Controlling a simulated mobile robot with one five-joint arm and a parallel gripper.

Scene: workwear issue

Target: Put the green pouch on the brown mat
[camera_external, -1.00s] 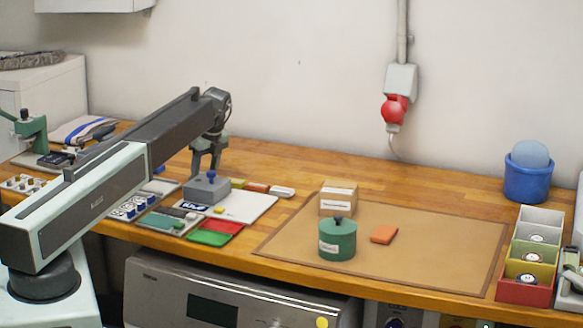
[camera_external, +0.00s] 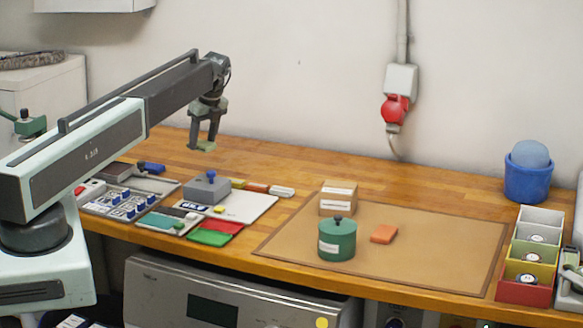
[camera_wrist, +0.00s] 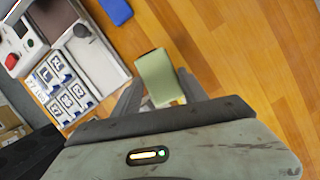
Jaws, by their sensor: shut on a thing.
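My gripper (camera_external: 204,138) is shut on the pale green pouch (camera_external: 203,147) and holds it above the wooden bench, behind the grey block. In the wrist view the pouch (camera_wrist: 157,72) sits between the two fingers, with its far end sticking out beyond them. The brown mat (camera_external: 430,245) lies flat on the bench, well to the right of my gripper. A green canister, a cardboard box and an orange block are on the mat. The mat is not in the wrist view.
The green canister (camera_external: 337,240), cardboard box (camera_external: 338,198) and orange block (camera_external: 384,233) take up the mat's left and middle. Its right part is clear. The grey block (camera_external: 207,190) with a blue knob stands below my gripper. Coloured bins (camera_external: 525,290) stand right of the mat.

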